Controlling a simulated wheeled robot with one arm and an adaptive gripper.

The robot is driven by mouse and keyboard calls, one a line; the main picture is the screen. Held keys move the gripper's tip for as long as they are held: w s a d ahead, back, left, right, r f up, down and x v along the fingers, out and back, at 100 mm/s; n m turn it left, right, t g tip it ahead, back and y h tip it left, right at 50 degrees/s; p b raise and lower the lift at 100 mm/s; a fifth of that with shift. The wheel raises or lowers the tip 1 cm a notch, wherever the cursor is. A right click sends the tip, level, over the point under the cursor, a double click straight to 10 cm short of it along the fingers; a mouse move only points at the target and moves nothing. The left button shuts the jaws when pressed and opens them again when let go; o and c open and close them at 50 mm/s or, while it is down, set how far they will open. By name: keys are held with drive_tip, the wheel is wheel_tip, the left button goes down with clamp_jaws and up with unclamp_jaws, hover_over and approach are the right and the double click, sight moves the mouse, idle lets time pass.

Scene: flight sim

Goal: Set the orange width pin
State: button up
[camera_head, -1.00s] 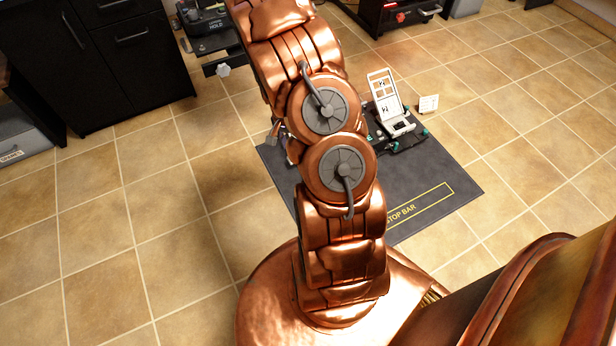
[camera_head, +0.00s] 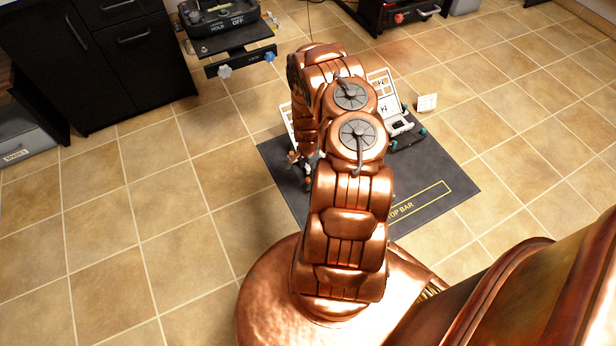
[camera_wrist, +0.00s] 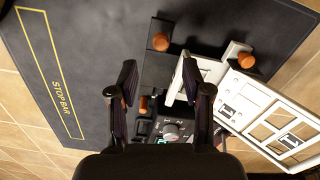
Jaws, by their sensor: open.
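Three orange knobs show in the wrist view: one upper middle (camera_wrist: 161,41), one at the right by a white pedal (camera_wrist: 246,60), and one lower, beside the left finger (camera_wrist: 143,104). I cannot tell which is the width pin. My gripper (camera_wrist: 158,78) is open, with its two dark fingers apart above the pedal unit and nothing visible between the fingertips. A black box with a grey dial (camera_wrist: 171,132) lies below, partly behind the fingers. In the head view my arm hides the gripper and much of the pedal unit; a small orange knob (camera_head: 293,156) shows left of the arm.
The dark mat (camera_head: 445,190) marked STOP BAR lies under the unit. A white pedal (camera_head: 386,92) with teal parts and a small white card (camera_head: 427,102) stand at the right. A shelf with blue and white knobs (camera_head: 242,62) is behind. Floor at the left is clear.

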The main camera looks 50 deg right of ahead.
sight(308, 179)
wheel_tip(308, 179, down, 8)
drive_tip(key=b, duration=0.4)
drive_tip(key=shift+r, duration=0.2)
drive_tip(key=shift+c, duration=0.3)
clamp_jaws()
